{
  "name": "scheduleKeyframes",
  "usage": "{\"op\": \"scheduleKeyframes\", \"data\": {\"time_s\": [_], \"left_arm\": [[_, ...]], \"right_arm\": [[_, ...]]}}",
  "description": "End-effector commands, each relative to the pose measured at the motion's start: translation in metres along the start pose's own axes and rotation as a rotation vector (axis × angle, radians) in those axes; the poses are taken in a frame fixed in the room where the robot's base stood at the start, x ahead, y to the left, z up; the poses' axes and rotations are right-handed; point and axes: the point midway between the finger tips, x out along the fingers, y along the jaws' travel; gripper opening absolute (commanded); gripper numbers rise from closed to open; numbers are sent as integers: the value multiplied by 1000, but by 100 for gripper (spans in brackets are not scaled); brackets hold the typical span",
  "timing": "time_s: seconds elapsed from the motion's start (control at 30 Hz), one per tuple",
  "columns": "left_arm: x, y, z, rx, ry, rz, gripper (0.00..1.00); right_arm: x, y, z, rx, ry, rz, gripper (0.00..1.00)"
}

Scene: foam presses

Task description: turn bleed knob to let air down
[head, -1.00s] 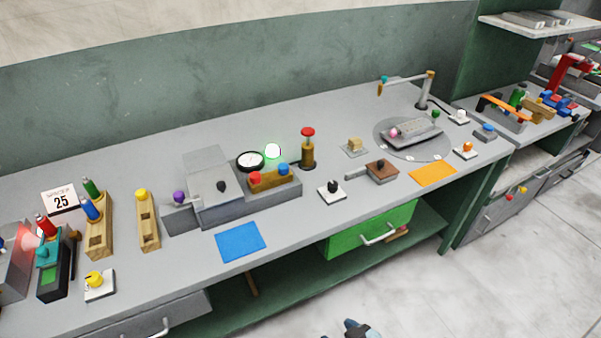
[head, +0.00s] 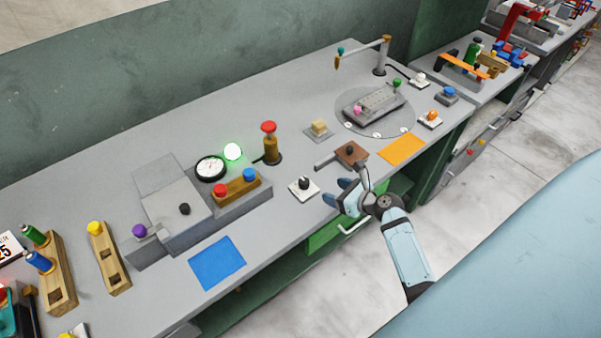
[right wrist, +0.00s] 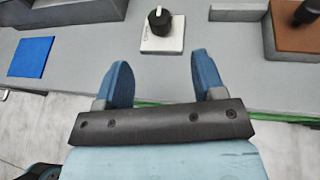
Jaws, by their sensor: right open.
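A black knob (head: 304,183) with a white pointer stands on a small white plate at the bench's front edge. I take it for the bleed knob. In the right wrist view, the black knob (right wrist: 159,20) is at the top middle, beyond the fingertips and roughly centred between them. My right gripper (head: 337,191) is just to the right of the plate, at the front edge. Its two blue fingers are apart, with nothing between them (right wrist: 160,68). It does not touch the knob. My left gripper is out of view.

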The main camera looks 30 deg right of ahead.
Motion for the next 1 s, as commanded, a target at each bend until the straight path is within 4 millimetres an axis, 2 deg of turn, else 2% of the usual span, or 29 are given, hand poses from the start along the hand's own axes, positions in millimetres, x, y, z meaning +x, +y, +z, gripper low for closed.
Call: {"op": "scheduleKeyframes", "data": {"time_s": [0.27, 0.4, 0.6, 0.8, 1.0], "left_arm": [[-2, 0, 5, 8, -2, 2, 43], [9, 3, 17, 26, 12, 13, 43], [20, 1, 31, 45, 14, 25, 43], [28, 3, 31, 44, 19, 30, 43], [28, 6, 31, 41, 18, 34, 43]], "right_arm": [[51, 1, 0, -3, -1, 2, 63], [84, 1, -6, -7, -1, 1, 63], [117, 1, -5, -7, 0, 0, 63], [131, 1, -2, -8, 1, 0, 63], [132, 1, 0, -7, 2, 0, 63]]}}
